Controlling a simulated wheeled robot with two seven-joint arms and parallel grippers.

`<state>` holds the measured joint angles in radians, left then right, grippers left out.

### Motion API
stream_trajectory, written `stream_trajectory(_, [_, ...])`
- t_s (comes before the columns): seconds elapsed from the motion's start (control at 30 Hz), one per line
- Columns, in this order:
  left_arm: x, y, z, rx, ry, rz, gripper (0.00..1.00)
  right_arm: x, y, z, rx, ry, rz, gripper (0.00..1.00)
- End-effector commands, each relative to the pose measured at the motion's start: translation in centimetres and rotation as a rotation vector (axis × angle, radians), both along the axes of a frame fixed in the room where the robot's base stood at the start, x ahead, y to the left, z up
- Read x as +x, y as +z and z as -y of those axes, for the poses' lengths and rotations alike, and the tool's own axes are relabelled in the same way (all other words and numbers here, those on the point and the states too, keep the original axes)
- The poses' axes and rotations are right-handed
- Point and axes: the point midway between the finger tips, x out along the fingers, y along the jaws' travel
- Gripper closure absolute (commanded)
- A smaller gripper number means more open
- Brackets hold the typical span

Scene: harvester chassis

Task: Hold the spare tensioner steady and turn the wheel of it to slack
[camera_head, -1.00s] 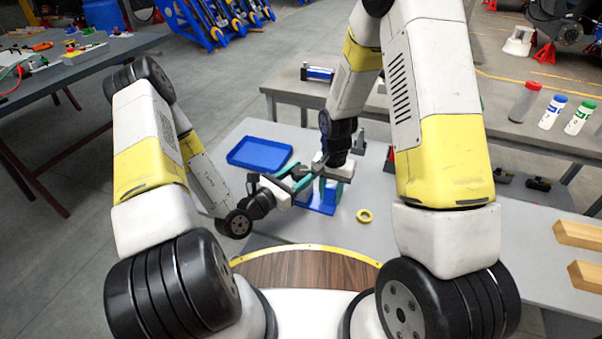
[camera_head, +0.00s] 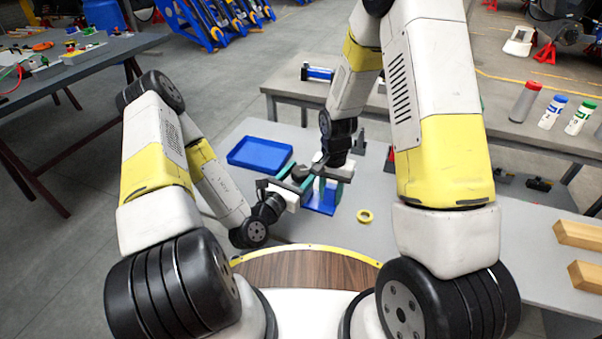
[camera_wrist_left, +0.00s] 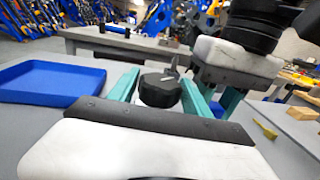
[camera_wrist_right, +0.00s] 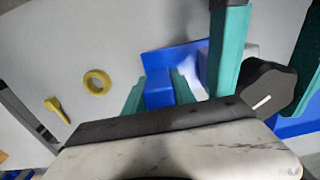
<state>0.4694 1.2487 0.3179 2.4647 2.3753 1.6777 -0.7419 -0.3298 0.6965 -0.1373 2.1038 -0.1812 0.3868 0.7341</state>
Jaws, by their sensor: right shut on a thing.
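The spare tensioner (camera_head: 321,207) is blue and stands on the grey table below my grippers, partly hidden by them. Its wheel is a black faceted knob (camera_wrist_left: 160,90) with a white pointer line, which also shows in the right wrist view (camera_wrist_right: 268,86). My left gripper (camera_head: 302,175) is at the wheel with a teal finger on each side of it; the fingers look apart, and contact is not clear. My right gripper (camera_wrist_right: 158,88) comes from above and is shut on the tensioner's blue upright block (camera_wrist_right: 157,98).
An empty blue tray (camera_head: 260,154) lies left of the tensioner. A yellow ring (camera_head: 364,216) lies to its right, with a small yellow piece (camera_wrist_right: 57,109) near it. Wooden blocks (camera_head: 580,234) lie at the far right. A bench with bottles (camera_head: 552,112) stands behind.

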Motion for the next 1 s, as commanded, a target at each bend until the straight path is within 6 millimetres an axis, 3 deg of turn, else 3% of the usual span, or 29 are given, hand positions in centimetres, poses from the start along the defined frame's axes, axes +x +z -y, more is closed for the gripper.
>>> stream_trajectory(0.5, [0.09,-0.03,-0.08,0.001,-0.044,0.002,0.29,-0.05,0.01,-0.01,-0.001,0.001,-0.001,1.0])
stream_trajectory(1.0, [0.19,-0.09,-0.06,0.009,-0.533,0.004,0.29,-0.03,0.02,0.01,-0.001,0.0,-0.001,1.0])
